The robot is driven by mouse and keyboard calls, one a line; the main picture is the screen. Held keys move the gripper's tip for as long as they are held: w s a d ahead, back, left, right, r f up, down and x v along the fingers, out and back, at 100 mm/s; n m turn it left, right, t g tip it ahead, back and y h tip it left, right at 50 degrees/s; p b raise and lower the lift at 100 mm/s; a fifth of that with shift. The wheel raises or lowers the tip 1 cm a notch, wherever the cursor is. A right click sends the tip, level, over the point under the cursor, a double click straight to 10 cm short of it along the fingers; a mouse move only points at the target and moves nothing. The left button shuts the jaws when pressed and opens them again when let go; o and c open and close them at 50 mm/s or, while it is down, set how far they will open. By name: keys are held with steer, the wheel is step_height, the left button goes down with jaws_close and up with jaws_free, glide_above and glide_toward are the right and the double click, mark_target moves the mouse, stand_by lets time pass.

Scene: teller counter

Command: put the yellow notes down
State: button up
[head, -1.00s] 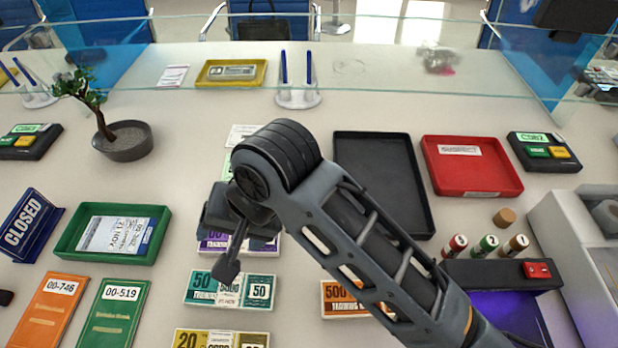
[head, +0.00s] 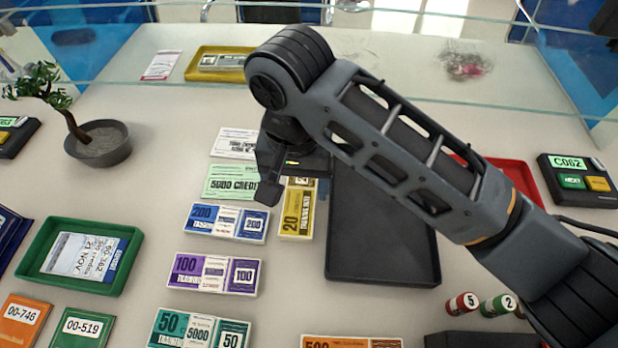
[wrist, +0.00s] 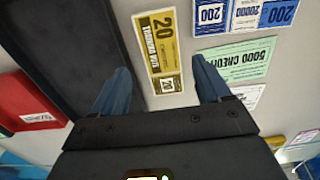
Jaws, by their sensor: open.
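The yellow notes (head: 297,213), a bundle marked 20, lie flat on the counter between the blue 200 notes (head: 226,222) and the black tray (head: 385,266). They also show in the wrist view (wrist: 160,50), free of the jaws. My gripper (head: 295,186) is open and empty above their far end, which it partly hides in the head view. In the wrist view my gripper's fingers (wrist: 161,72) stand on either side of the notes' near end, with gaps on both sides. I cannot tell the fingers' exact height.
Green 5000 credit paper (head: 230,182) lies left of my gripper. Purple 100 notes (head: 213,273) and teal 50 notes (head: 200,331) lie nearer. A red tray (head: 515,180) is right of the black one, partly behind my arm. A potted tree (head: 98,145) stands left.

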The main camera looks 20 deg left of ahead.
mark_target(299, 205)
steer(key=shift+w, duration=0.35)
steer(key=shift+w+f, duration=0.1)
steer(key=shift+f, duration=0.2)
step_height(299, 205, down, 7)
steer(key=shift+a+f, duration=0.1)
steer(key=shift+a, duration=0.05)
steer(key=shift+c, duration=0.2)
steer(key=c, duration=0.9)
